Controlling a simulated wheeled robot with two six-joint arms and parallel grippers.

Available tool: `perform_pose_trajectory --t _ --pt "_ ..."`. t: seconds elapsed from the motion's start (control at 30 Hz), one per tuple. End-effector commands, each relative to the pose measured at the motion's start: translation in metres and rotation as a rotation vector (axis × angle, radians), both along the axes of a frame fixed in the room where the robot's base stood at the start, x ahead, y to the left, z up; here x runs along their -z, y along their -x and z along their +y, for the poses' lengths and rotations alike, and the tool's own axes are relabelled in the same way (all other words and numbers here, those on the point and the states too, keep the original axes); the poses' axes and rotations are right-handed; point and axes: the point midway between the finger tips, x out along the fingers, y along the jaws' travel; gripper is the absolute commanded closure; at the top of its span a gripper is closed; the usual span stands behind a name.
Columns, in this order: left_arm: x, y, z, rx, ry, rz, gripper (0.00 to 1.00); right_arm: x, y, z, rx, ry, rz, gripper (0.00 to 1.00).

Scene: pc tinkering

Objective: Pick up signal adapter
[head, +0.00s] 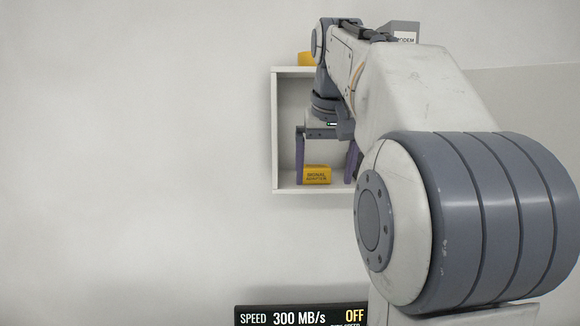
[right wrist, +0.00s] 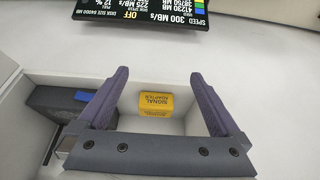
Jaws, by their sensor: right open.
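The signal adapter (head: 317,175) is a small yellow box with dark lettering. It sits on the floor of a white wall shelf box. My right gripper (head: 326,168) is open at the shelf, its two purple fingers on either side of the adapter in the head view. In the right wrist view the adapter (right wrist: 156,106) shows between the spread fingers of the gripper (right wrist: 158,76), with gaps on both sides. The gripper does not touch it there, and its lettering is upside down. My left gripper is not in view.
The white shelf (head: 275,130) has side walls close around the gripper. A dark box (right wrist: 58,104) stands near one finger in the right wrist view. A grey modem (head: 402,30) and a yellow item (head: 305,58) are on top. A black display (head: 285,316) is below.

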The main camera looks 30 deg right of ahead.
Motion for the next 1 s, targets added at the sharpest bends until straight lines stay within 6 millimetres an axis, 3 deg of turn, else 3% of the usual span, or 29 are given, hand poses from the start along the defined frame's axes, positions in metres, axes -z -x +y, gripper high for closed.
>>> perform_pose_trajectory --t 0.3,0.57,0.77,1.0 --pt "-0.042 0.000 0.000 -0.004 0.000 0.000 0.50 -0.005 -0.051 -0.031 -0.001 -0.002 0.004 0.00" --pt "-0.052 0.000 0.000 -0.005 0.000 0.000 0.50 -0.002 -0.069 -0.042 -0.001 -0.001 0.002 0.00" --pt "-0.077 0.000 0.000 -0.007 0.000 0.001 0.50 -0.005 -0.094 -0.057 -0.002 -0.001 0.004 0.00" --pt "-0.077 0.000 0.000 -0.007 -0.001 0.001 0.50 0.026 -0.105 -0.064 -0.002 0.000 0.000 0.00"
